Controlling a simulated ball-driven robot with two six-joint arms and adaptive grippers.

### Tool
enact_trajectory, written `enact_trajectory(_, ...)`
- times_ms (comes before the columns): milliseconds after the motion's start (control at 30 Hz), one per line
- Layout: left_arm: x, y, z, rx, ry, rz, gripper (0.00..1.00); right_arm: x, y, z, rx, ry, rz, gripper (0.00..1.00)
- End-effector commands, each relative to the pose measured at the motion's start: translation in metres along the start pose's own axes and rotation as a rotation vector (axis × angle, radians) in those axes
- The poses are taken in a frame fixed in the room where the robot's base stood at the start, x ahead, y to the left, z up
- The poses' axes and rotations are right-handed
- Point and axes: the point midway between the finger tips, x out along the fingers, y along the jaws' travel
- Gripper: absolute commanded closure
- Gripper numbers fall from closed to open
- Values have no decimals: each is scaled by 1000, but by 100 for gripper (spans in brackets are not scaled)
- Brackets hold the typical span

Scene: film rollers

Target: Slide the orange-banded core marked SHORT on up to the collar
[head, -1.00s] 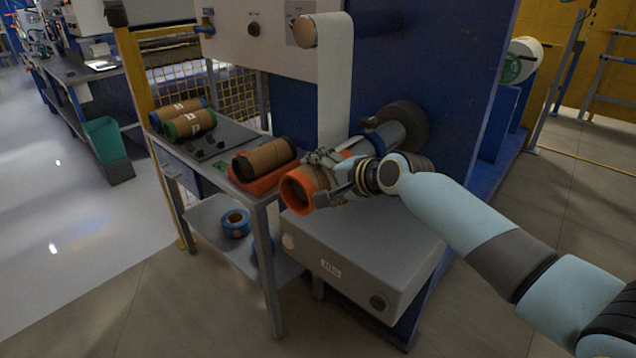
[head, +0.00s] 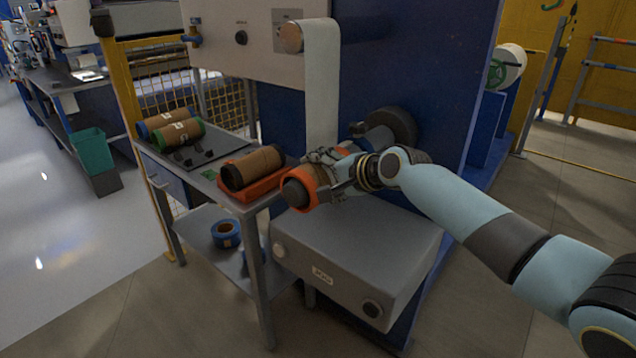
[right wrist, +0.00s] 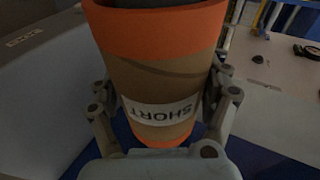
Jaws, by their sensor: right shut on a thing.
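The orange-banded core (head: 318,183) is brown card with an orange band at each end. Its label reads SHORT in the right wrist view (right wrist: 162,110). My right gripper (head: 335,172) is shut on the core, with a finger on either side. A dark grey shaft end (head: 296,194) fills the core's near opening, so the core sits around the shaft. Behind the gripper, a grey roller part (head: 378,138) runs to a dark round piece (head: 397,120) at the blue machine wall. I cannot tell the gap to the collar; the gripper hides it. My left gripper is out of view.
A dark-ended brown roll (head: 252,168) lies on an orange tray (head: 245,192) on the side table. Blue- and green-ended rolls (head: 178,132) lie further back. A white web (head: 321,85) hangs close behind the gripper. A grey machine box (head: 355,250) stands below the core.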

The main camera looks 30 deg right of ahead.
Motion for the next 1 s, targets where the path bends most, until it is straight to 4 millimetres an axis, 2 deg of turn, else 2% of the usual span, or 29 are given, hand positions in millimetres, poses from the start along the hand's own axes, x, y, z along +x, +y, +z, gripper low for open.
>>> enact_trajectory(367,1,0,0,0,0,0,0,0,0,-2,-1,0,-1,66)
enact_trajectory(1000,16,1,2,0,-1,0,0,4,1,-35,-1,0,0,66)
